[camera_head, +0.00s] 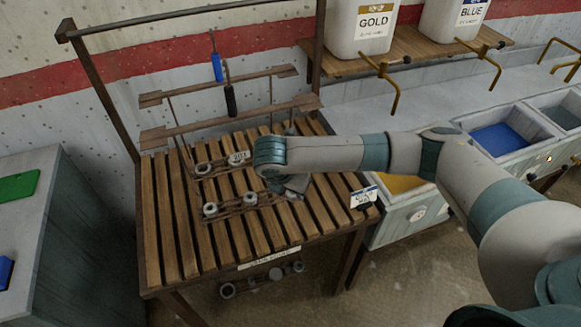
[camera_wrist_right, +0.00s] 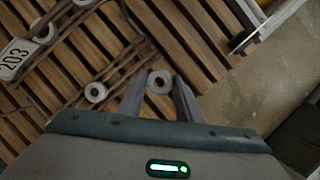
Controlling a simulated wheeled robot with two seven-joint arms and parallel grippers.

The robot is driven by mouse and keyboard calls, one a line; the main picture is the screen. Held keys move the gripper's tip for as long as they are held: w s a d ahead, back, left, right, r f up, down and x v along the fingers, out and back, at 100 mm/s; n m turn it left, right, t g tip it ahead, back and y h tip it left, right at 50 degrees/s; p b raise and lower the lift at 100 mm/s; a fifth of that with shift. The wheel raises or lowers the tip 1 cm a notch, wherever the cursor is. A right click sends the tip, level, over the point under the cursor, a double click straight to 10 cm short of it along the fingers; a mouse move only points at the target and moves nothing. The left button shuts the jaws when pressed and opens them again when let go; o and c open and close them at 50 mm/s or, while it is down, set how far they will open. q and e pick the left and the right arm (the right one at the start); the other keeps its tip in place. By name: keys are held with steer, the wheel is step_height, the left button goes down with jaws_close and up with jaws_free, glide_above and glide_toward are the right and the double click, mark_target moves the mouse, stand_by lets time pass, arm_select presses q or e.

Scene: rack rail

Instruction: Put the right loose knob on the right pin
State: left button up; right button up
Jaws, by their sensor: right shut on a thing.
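My right gripper (camera_head: 293,189) is over the right side of the slatted wooden table, low near the end of the front rack rail (camera_head: 230,205). In the right wrist view its two fingers (camera_wrist_right: 158,100) are closed around a grey ring-shaped knob (camera_wrist_right: 160,82). In the head view the gripper hides this knob. Another grey knob (camera_wrist_right: 95,92) is to its left, apart from the fingers; knobs on the front rail also show in the head view (camera_head: 210,210) and (camera_head: 250,199). I cannot make out a bare right pin. My left gripper is not in view.
A second rail with a white tag (camera_head: 239,157) lies behind. A wooden frame with hanging blue (camera_head: 217,68) and black (camera_head: 230,100) handles stands at the table's back. A small sign (camera_head: 363,197) is at the right edge. Another rail (camera_head: 262,279) is below the front edge.

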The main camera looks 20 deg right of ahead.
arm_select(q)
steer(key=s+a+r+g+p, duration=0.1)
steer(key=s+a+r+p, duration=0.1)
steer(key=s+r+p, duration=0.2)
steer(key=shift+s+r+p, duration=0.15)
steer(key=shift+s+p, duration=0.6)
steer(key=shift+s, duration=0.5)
arm_select(e)
steer(key=shift+w+d+r+n+t+y, duration=0.25)
steer(key=shift+w+n+y, duration=0.4)
steer(key=shift+n, duration=1.1)
steer(key=shift+w+r+n+t+y, duration=0.25)
steer(key=shift+w+n+y, duration=0.3)
steer(key=shift+n, duration=1.25)
steer(key=shift+w+d+r+n+t+y, duration=0.3)
steer(key=shift+w+n+y, duration=0.35)
steer(key=shift+n, duration=1.1)
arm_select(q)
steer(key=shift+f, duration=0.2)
arm_select(e)
steer(key=shift+a+f, duration=0.1)
steer(key=shift+a, duration=0.1)
